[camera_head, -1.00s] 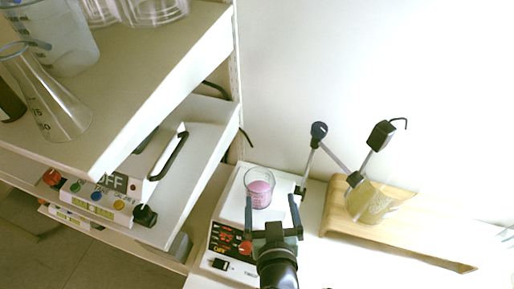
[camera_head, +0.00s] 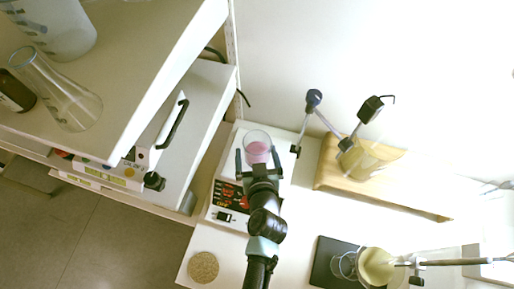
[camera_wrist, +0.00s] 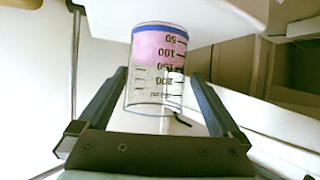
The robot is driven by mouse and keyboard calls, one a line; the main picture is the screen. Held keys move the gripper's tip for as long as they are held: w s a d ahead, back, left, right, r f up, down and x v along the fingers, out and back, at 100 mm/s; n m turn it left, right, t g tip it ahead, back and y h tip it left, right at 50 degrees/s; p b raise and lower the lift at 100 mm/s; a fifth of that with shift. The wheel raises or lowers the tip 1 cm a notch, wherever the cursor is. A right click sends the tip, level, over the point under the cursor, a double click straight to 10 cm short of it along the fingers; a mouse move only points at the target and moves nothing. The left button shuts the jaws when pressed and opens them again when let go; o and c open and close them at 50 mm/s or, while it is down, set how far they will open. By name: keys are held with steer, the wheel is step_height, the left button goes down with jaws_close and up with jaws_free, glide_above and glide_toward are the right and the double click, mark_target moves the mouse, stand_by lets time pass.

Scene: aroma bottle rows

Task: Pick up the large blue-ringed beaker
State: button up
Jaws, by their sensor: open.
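A clear beaker (camera_head: 257,135) with pink liquid stands on the white hotplate device (camera_head: 229,190) in the head view. In the wrist view this beaker (camera_wrist: 158,65) shows a blue ring at one end and printed volume marks. My gripper (camera_head: 257,155) is open, with one finger on each side of the beaker in the head view. In the wrist view my gripper (camera_wrist: 158,78) also has a finger on either side, with visible gaps. The fingers do not appear to touch the glass.
A stand rod (camera_head: 302,125) rises right beside the hotplate. A wooden holder (camera_head: 335,175) is further right. The shelf (camera_head: 150,60) at left holds a large beaker (camera_head: 65,35) and a conical flask (camera_head: 65,100). A cork disc (camera_head: 203,267) lies at the lower counter edge.

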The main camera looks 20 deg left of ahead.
mark_target(256, 141)
steer(key=shift+w+a+f, duration=0.1)
steer(key=shift+w+a, duration=0.05)
steer(key=shift+w, duration=0.4)
steer(key=shift+p+x, duration=0.55)
steer(key=shift+x, duration=1.55)
steer(key=c, duration=1.4)
